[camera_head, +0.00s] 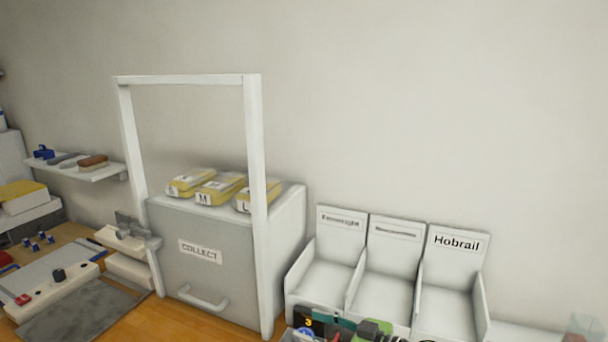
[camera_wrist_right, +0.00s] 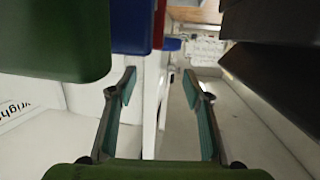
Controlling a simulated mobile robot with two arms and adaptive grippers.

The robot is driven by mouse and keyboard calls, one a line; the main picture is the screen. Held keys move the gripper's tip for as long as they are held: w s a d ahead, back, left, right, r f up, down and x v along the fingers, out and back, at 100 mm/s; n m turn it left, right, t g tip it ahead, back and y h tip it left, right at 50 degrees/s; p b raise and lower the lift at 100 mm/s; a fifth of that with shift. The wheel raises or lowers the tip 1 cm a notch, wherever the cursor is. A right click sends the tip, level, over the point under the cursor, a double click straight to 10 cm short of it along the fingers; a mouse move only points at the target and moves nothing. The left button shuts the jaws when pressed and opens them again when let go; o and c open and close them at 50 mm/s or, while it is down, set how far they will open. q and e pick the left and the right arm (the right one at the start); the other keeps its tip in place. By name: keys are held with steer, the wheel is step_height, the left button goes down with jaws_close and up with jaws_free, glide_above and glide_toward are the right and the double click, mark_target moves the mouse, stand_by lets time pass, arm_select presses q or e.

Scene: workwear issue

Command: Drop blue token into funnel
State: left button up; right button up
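My right gripper (camera_head: 372,328) shows only in part at the bottom edge of the head view, in front of the white bins. In the right wrist view its two fingers (camera_wrist_right: 158,88) with teal pads stand apart, with nothing between them. Several small blue pieces (camera_head: 39,240) lie on the wooden table at the far left; I cannot tell whether one is the blue token. A grey fitting (camera_head: 130,226) stands on a white ledge left of the cabinet; I cannot tell whether it is the funnel. My left gripper is not in view.
A grey cabinet marked COLLECT (camera_head: 195,277) carries yellow packs (camera_head: 216,190) under a white frame (camera_head: 254,130). Three white bins, one marked Hobrail (camera_head: 448,290), stand right of it. A white control box (camera_head: 60,290) is at left. Green and blue panels (camera_wrist_right: 130,25) hang near my right fingers.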

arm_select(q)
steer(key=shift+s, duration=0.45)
arm_select(e)
steer(key=v, duration=1.2)
steer(key=shift+r, duration=0.15)
